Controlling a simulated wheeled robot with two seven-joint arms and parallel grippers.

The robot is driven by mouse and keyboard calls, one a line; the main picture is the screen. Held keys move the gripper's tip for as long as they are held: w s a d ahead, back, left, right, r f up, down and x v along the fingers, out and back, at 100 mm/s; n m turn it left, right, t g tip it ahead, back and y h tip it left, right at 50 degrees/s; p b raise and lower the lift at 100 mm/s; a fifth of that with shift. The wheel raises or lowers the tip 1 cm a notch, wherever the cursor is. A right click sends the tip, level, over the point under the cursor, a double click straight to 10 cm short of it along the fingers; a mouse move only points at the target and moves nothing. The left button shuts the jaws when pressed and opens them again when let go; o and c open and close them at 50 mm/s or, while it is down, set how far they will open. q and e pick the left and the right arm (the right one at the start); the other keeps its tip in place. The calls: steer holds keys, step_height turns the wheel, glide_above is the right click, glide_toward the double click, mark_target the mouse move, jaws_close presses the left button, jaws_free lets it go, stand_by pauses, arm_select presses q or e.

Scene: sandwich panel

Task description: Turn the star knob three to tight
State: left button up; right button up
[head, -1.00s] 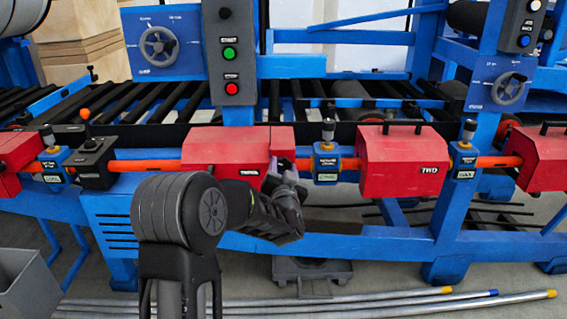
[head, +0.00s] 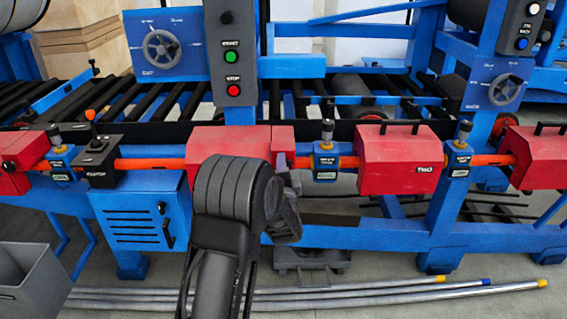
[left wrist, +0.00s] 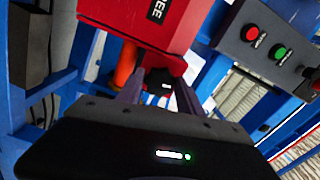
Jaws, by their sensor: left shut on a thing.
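The red box three (head: 228,142) hangs on the orange rail, with my left forearm in front of its label. The label's end, "EE", shows on the box in the left wrist view (left wrist: 190,25). Below the box, a dark star knob (left wrist: 158,82) sits between the fingers of my left gripper (left wrist: 158,92). The gripper is shut on the knob. In the head view the left gripper (head: 290,190) is mostly behind my arm at the box's right end, and the knob is hidden. My right gripper is in neither view.
Red box two (head: 397,165) and a blue clamp block (head: 326,160) stand to the right on the rail. A panel with green and red buttons (head: 231,70) rises above box three. Metal pipes (head: 350,295) and a grey bin (head: 30,280) are on the floor.

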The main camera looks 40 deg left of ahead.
arm_select(q)
steer(key=shift+m+p, duration=0.6)
steer(key=shift+m, duration=0.6)
steer(key=o, duration=1.3)
steer(key=shift+o, duration=0.2)
steer(key=v, duration=0.7)
steer(key=shift+s+d, duration=0.3)
